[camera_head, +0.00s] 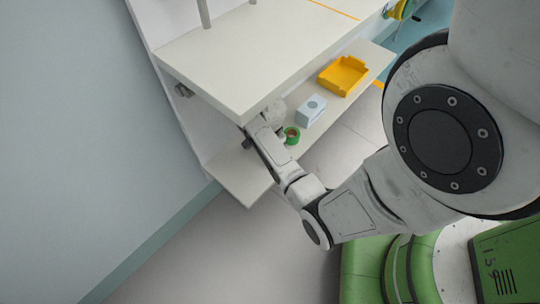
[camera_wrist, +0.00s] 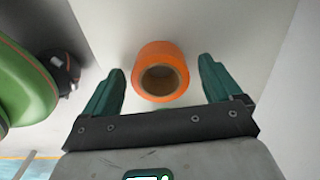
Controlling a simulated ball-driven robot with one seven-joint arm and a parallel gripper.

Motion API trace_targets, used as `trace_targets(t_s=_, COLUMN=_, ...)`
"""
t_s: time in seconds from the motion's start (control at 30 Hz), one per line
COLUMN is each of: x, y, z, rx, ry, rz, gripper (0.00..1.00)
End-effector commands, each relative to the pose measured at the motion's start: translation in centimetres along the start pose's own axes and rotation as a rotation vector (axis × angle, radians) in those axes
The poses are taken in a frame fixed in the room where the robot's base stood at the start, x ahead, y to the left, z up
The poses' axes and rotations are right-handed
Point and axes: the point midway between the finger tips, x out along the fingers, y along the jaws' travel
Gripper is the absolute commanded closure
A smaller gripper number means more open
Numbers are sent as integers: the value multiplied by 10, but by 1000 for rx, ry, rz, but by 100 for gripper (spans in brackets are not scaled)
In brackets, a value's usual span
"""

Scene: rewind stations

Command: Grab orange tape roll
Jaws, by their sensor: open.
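The orange tape roll (camera_wrist: 157,49) shows in the wrist view, at the upper middle, with its brown core opening facing the camera. It rests on a pale surface. My gripper (camera_wrist: 161,68) is open, with one green finger on each side of the roll in the picture. A gap shows between each finger and the roll. I cannot tell how far the fingertips reach along its depth. In the head view the orange roll does not show, and my gripper's end is hidden by the bench top and my arm.
A white bench top (camera_head: 245,65) overhangs the lower shelf (camera_head: 240,178) where my arm reaches in. On that shelf are a green tape roll (camera_head: 292,135), a pale blue box (camera_head: 311,110) and a yellow tray (camera_head: 343,76). A wall stands at left.

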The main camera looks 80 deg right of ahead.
Motion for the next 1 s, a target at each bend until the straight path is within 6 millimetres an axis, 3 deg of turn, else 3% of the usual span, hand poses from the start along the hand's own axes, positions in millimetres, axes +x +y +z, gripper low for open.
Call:
trace_targets(t_s=0.27, x=7, y=0, z=0, rx=-1, ry=1, rz=-1, gripper=8)
trace_targets(t_s=0.9, x=6, y=0, z=0, rx=-1, ry=1, rz=-1, gripper=68)
trace_targets(t_s=1.0, x=6, y=0, z=0, rx=-1, ry=1, rz=-1, gripper=68)
